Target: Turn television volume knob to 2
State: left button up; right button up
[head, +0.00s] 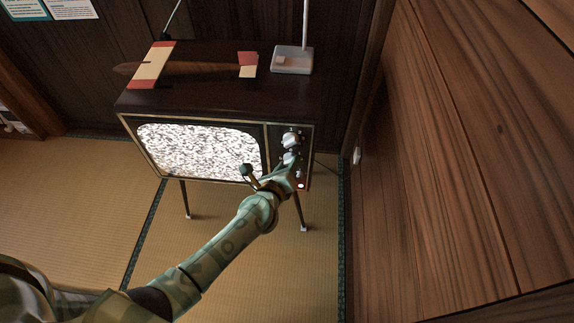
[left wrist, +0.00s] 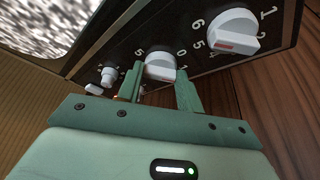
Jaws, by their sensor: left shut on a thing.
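The television (head: 218,120) stands on thin legs, its screen full of static. Its control panel is at the right of the screen. My left gripper (head: 286,166) is at this panel. In the left wrist view its two green fingers (left wrist: 160,86) are on either side of a white knob (left wrist: 160,64) and shut on it. My right gripper is out of view.
Small white knobs (left wrist: 108,74) sit near the gripper. A red light (head: 301,186) glows low on the panel. A model plane (head: 190,68) and an antenna base (head: 292,60) rest on top of the television. A wooden wall (head: 450,150) stands close at the right; tatami is clear at left.

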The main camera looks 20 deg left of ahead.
pick_arm(q)
jog(key=shift+d+r+m+g+y+p, duration=0.1)
jog(key=shift+r+m+g+y+p, duration=0.3)
jog(key=shift+m+p, duration=0.45)
jog(key=shift+d+f+m+g+y+p, duration=0.15)
jog(key=shift+f+m+g+y+p, duration=0.15)
jog(key=shift+m+y, duration=0.75)
jog(key=shift+d+f+m+g+y+p, duration=0.15)
jog(key=shift+m+y+p, duration=0.25)
jog(key=shift+m+y, duration=0.65)
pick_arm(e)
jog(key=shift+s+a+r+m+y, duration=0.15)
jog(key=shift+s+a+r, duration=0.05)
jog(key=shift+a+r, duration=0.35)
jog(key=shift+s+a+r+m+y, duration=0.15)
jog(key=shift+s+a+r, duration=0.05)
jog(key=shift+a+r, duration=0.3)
pick_arm(q)
jog(key=shift+w+r+m+h, duration=0.15)
jog(key=shift+m+h, duration=0.15)
jog(key=shift+m, duration=0.15)
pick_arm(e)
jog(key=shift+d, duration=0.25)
pick_arm(q)
jog(key=o, duration=1)
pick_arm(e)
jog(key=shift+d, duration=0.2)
